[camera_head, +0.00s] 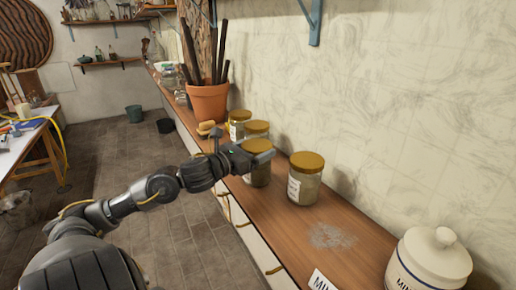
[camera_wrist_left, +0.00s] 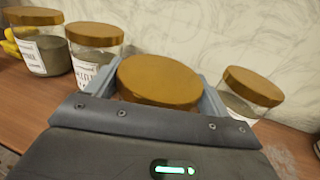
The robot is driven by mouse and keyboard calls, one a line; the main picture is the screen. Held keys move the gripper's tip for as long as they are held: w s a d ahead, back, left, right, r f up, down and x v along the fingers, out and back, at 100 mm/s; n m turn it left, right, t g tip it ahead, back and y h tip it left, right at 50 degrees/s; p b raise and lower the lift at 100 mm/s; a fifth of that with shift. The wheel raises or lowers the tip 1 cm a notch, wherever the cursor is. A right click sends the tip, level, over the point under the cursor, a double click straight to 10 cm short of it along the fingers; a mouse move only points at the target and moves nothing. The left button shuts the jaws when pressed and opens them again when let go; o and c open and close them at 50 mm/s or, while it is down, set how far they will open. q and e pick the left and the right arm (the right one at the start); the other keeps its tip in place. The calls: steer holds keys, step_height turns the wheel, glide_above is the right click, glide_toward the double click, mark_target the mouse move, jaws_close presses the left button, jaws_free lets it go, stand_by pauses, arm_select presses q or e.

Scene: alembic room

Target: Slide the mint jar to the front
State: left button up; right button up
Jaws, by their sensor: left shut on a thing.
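My left gripper (camera_head: 246,156) is shut on a glass jar with a gold-brown lid (camera_head: 258,146) on the wooden counter. In the left wrist view the fingers lie on both sides of this jar, below its round lid (camera_wrist_left: 158,80); its label is hidden. A white lidded ceramic jar (camera_head: 428,265) at the bottom right has dark lettering starting "MIN", cut off. A white card (camera_head: 320,281) at the counter's front edge also starts "MIN". I cannot read which herb the held jar is. My right gripper is not in view.
A similar jar (camera_head: 305,180) stands just right of the held one. Two more jars, (camera_head: 257,130) and (camera_head: 239,125), stand behind it, near a terracotta pot (camera_head: 208,100).

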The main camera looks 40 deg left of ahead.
arm_select(q)
steer(key=shift+s+a, duration=0.15)
steer(key=shift+s, duration=0.25)
steer(key=o, duration=1.1)
steer(key=shift+o, duration=0.2)
steer(key=s, duration=1)
steer(key=shift+s+a+b, duration=0.25)
steer(key=shift+s+b, duration=0.15)
steer(key=shift+b, duration=0.05)
